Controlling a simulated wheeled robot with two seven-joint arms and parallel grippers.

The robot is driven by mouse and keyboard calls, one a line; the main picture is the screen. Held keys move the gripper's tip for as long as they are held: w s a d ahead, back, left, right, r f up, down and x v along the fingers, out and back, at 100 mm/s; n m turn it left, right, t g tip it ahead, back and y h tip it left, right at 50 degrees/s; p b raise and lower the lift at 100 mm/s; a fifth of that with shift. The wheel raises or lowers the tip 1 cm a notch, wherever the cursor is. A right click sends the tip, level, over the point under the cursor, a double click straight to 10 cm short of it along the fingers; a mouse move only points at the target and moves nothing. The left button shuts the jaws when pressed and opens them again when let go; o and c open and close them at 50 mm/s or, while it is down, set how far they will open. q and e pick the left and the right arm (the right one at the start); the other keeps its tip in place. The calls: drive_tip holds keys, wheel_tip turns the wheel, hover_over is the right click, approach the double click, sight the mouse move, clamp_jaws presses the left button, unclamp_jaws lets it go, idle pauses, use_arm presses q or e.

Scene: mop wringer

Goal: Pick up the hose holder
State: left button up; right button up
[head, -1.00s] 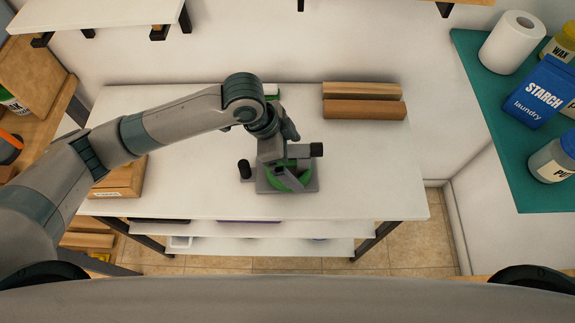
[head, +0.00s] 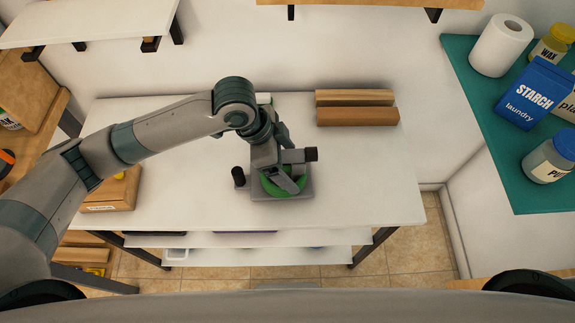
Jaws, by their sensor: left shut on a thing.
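The hose holder appears to be the grey piece with a green round part (head: 271,188) on the white table, in the middle of the head view. My left gripper (head: 280,172) comes down onto it from above and is shut on it. The wrist and fingers cover much of the holder, so the exact grip is hidden. Whether the holder touches the table or is slightly raised I cannot tell. My right gripper is not in view.
The white table (head: 375,190) is clear at right. A teal shelf (head: 480,100) holds bottles and a paper roll.

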use_arm(q)
wheel_tip(320, 180, up, 2)
drive_tip(key=shift+r+b, duration=0.25)
drive_tip(key=shift+b, duration=0.15)
drive_tip(key=s+d+r+b, duration=0.2)
drive_tip(key=s+d+r, duration=0.5)
drive_tip(key=s, duration=0.2)
drive_tip(key=shift+s+r, duration=0.15)
drive_tip(key=shift+d, duration=0.1)
drive_tip(key=shift+s, duration=0.15)
